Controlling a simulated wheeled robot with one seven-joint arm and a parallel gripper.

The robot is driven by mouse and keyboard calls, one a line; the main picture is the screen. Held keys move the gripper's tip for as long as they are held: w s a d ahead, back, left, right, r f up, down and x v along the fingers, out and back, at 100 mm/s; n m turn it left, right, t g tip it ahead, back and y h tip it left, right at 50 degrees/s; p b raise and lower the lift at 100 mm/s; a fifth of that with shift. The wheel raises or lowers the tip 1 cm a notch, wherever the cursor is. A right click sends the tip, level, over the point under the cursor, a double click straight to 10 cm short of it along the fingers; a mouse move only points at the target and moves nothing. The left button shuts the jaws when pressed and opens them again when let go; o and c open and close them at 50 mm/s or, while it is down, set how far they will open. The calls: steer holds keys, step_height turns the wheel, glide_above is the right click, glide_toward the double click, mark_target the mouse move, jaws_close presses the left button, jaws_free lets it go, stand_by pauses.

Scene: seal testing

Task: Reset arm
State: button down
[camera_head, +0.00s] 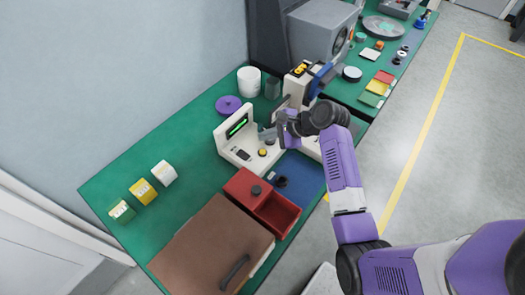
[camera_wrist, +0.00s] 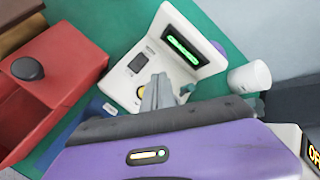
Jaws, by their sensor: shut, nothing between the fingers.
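My purple arm reaches over the green bench (camera_head: 150,150) in the head view. My gripper (camera_head: 264,134) is beside and in front of a white testing device with a green lit display (camera_head: 236,127). In the wrist view the gripper fingers (camera_wrist: 158,92) are together, with nothing seen between them. They overlap the white device (camera_wrist: 140,60) in that view, near its yellow button (camera_wrist: 138,62); whether they touch it I cannot tell.
A red box (camera_head: 280,213) with a black-knobbed lid, a blue mat (camera_head: 305,175) and a brown case (camera_head: 210,245) lie nearby. A white cup (camera_head: 249,81), a purple disc (camera_head: 228,105) and another machine (camera_head: 300,85) stand behind.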

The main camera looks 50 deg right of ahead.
stand_by(0.4)
steer(key=shift+w+d+r, duration=0.1)
steer(key=shift+w+d, duration=0.05)
steer(key=d+r+n+t+h, duration=0.3)
steer(key=d+r+n+h, duration=0.2)
steer(key=d+n+h, duration=0.1)
steer(key=s+a+r+n+t+y+b, duration=0.2)
steer(key=s+a+n+b, duration=0.5)
steer(key=s+a+n, duration=1.1)
steer(key=s+a+y, duration=0.1)
steer(key=s+a, duration=1)
steer(key=s, duration=0.1)
steer(key=shift+s+t+y, duration=0.4)
